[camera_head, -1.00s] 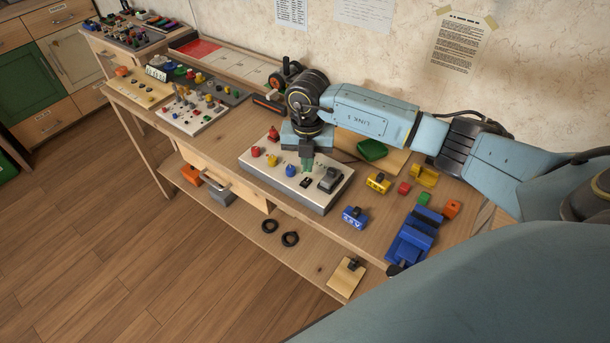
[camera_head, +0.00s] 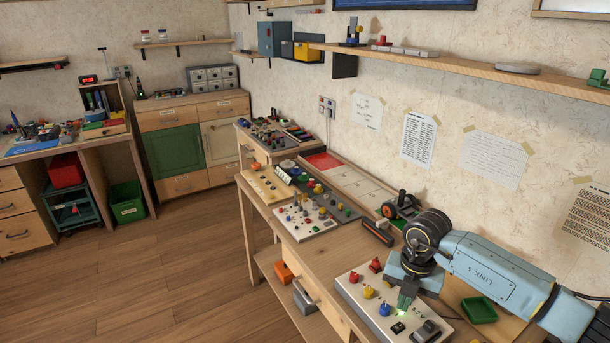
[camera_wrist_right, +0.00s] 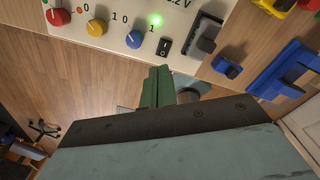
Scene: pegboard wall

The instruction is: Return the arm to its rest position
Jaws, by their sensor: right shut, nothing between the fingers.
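My right arm comes in from the right in the head view. Its gripper (camera_head: 405,302) points down over the white control panel (camera_head: 352,290), close to a glowing green light. In the right wrist view the green fingers (camera_wrist_right: 157,88) are together with nothing between them, beside the panel's edge. The panel carries red, yellow and blue knobs, a black rocker switch (camera_wrist_right: 164,46) and a larger grey switch block (camera_wrist_right: 205,34). The gap between fingertips and panel is hard to judge. My left gripper is not in view.
A second knob board (camera_head: 308,222) and a black-wheeled device (camera_head: 400,206) stand farther back on the bench. A blue vise-like block (camera_wrist_right: 285,70) shows in the wrist view. A shelf (camera_head: 470,66) runs along the wall above.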

